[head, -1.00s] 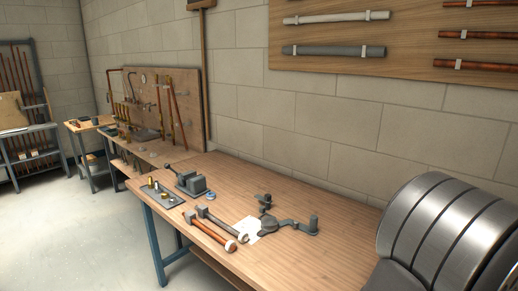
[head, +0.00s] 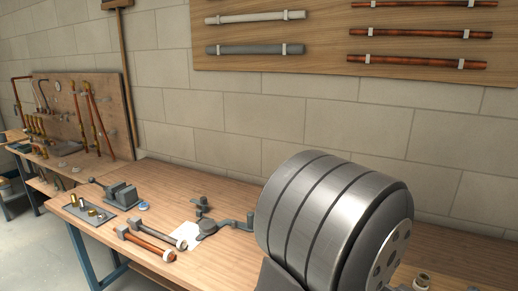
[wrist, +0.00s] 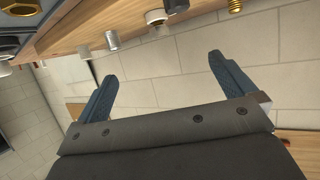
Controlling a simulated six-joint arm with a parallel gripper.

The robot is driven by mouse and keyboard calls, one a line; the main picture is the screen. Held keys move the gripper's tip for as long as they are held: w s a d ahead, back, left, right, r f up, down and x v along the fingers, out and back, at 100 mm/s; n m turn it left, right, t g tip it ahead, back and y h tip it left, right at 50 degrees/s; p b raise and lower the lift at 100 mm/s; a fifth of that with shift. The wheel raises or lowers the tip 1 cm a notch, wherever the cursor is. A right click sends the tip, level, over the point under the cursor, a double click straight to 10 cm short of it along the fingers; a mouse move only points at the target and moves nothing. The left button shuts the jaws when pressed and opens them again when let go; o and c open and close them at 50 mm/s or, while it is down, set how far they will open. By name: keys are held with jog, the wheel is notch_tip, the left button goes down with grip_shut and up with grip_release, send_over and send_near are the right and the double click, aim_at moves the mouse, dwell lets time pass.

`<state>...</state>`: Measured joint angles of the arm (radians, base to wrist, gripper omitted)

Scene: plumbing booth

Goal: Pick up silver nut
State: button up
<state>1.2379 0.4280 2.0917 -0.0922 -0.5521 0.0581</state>
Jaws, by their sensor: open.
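In the wrist view my gripper (wrist: 162,68) is open and empty, its two blue fingers wide apart with wall behind the gap. A small silver cylindrical piece (wrist: 112,41) shows beyond the left finger, apart from it, near the wooden bench edge. It may be the silver nut, but I cannot be sure. In the head view my gripper is not visible; my large metal arm link covers the right part of the bench.
A white-ended fitting (wrist: 156,17) and a brass threaded fitting (wrist: 235,6) are near the silver piece. Another fitting (head: 421,281) is at lower right.

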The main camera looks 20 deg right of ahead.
jog(key=x, duration=0.7)
jog(key=shift+w+d+f, duration=0.15)
jog(key=shift+d, duration=0.15)
jog(key=v, duration=1)
jog(key=shift+w+d+r+g+y, duration=0.9)
jog(key=shift+w+d+r+y, duration=0.45)
jog(key=shift+d+y, duration=1.2)
jog(key=shift+w+d+r+g+y, duration=0.9)
jog(key=shift+w+d+r+y, duration=0.55)
jog(key=shift+d, duration=2.15)
jog(key=x, duration=0.6)
jog(key=shift+s+f+m, duration=0.25)
jog(key=shift+f+m, duration=0.1)
jog(key=shift+m, duration=0.05)
jog(key=shift+a, duration=0.1)
jog(key=shift+c, duration=0.2)
jog(key=c, duration=0.9)
